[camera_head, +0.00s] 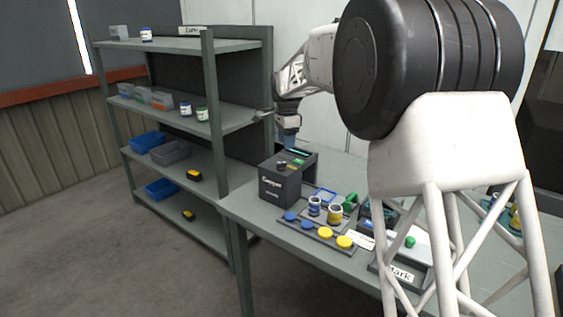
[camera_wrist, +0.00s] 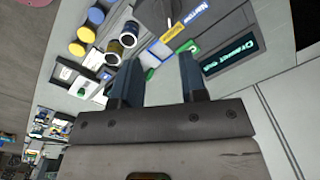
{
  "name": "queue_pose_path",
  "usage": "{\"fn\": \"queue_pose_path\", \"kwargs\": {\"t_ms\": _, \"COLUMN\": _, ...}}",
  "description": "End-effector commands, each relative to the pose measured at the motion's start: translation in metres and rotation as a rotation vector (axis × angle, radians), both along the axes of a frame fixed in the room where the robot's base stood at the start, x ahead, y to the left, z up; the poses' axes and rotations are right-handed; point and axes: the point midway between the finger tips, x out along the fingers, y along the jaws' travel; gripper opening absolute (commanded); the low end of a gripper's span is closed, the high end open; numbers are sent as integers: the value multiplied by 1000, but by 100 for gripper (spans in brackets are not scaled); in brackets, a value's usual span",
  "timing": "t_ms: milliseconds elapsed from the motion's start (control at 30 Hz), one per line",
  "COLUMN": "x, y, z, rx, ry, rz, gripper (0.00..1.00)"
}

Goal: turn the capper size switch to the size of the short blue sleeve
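The capper (camera_head: 280,187) is a dark box on the bench, with a small dark knob (camera_head: 281,163) and coloured labels on top. In the wrist view its top shows a blue label (camera_wrist: 193,14), a yellow label (camera_wrist: 160,49), a green label and a dark display (camera_wrist: 232,54) with teal text. A jar with a blue band (camera_head: 314,206) stands in front of the capper, beside a yellow-banded jar (camera_head: 335,214). My gripper (camera_wrist: 160,78) is open and empty, above the capper. I cannot read which size the knob points to.
Blue caps (camera_head: 307,224) and yellow caps (camera_head: 324,232) lie on a strip along the bench front. A grey shelf rack (camera_head: 212,110) with bins and jars stands at left. A green button (camera_head: 410,242) sits further right on the bench.

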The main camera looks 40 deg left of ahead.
Motion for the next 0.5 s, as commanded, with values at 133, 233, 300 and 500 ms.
{"fn": "queue_pose_path", "kwargs": {"t_ms": 133, "x": -3, "y": 17, "z": -7, "rx": -3, "ry": 3, "rz": -9, "gripper": 39}}
{"fn": "queue_pose_path", "kwargs": {"t_ms": 233, "x": -4, "y": 20, "z": -8, "rx": -4, "ry": 4, "rz": -11, "gripper": 39}}
{"fn": "queue_pose_path", "kwargs": {"t_ms": 300, "x": -4, "y": 20, "z": -8, "rx": -3, "ry": 3, "rz": -12, "gripper": 39}}
{"fn": "queue_pose_path", "kwargs": {"t_ms": 500, "x": -4, "y": 19, "z": -8, "rx": -4, "ry": 4, "rz": -12, "gripper": 39}}
